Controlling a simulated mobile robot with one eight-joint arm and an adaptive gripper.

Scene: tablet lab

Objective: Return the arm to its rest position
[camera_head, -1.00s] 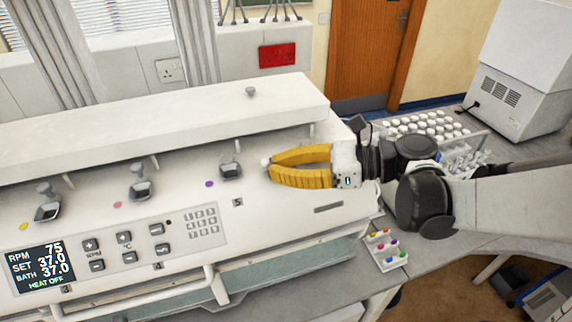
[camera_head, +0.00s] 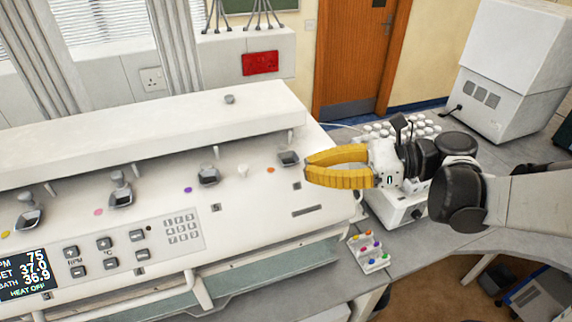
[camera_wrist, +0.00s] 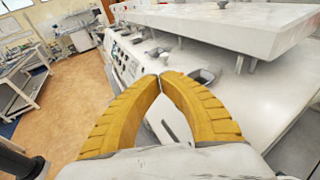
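My gripper (camera_head: 308,168) has yellow ribbed fingers and is in front of the right end of the white bath machine (camera_head: 255,222). Its fingertips meet, with nothing held between them; the wrist view also shows the tips together (camera_wrist: 161,76). In the head view it points left, close to the rightmost dark cup (camera_head: 289,158) on the machine; I cannot tell whether it touches anything. My arm reaches in from the right edge.
The machine's display (camera_head: 24,275) reads 75, 37.0 and 36.9. A small rack with coloured caps (camera_head: 369,253) stands on the bench below my gripper. White-capped vials (camera_head: 385,130) and a large white instrument (camera_head: 509,75) stand behind my arm. Open floor lies at lower right.

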